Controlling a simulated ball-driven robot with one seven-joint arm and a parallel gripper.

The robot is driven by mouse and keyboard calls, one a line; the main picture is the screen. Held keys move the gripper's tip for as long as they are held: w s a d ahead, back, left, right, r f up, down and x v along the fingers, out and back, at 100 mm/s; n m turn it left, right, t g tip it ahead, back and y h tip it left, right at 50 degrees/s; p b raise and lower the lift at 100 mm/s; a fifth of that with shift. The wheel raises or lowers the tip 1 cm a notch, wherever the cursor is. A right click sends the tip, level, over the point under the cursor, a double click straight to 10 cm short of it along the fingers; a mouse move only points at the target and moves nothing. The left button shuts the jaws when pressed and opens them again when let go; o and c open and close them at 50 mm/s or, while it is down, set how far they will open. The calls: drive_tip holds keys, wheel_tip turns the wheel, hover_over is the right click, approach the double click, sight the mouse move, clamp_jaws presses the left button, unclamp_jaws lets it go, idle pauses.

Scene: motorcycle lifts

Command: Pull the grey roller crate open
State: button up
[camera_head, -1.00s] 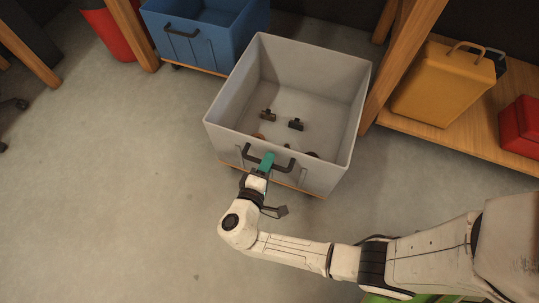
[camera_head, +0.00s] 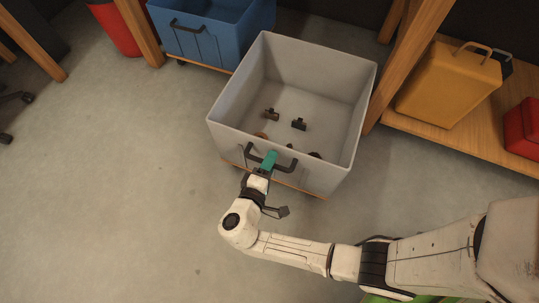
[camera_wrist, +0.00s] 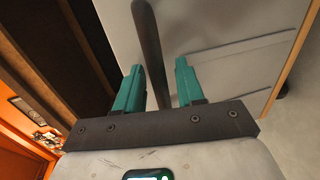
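The grey roller crate (camera_head: 225,120) stands on the floor, open at the top, between the wooden uprights. A few small dark and brown parts (camera_head: 299,124) lie on its bottom. Its dark bar handle (camera_head: 288,167) is on the front wall, facing my arm. My gripper (camera_head: 268,161), with green fingers, is at the middle of this handle. In the wrist view, the handle bar (camera_wrist: 149,40) runs between the two fingers, with the crate's front wall beyond. The fingers' contact with the bar is partly hidden.
A blue crate (camera_head: 207,44) stands behind at the left, beside a wooden post (camera_head: 140,32) and a red container (camera_head: 113,28). A yellow case (camera_head: 447,88) and a red box (camera_head: 525,128) sit on a low wooden shelf at right. The floor at front left is clear.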

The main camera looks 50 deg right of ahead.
drive_tip(key=p+v, duration=0.2)
drive_tip(key=v, duration=0.8)
drive_tip(key=shift+a, duration=0.4)
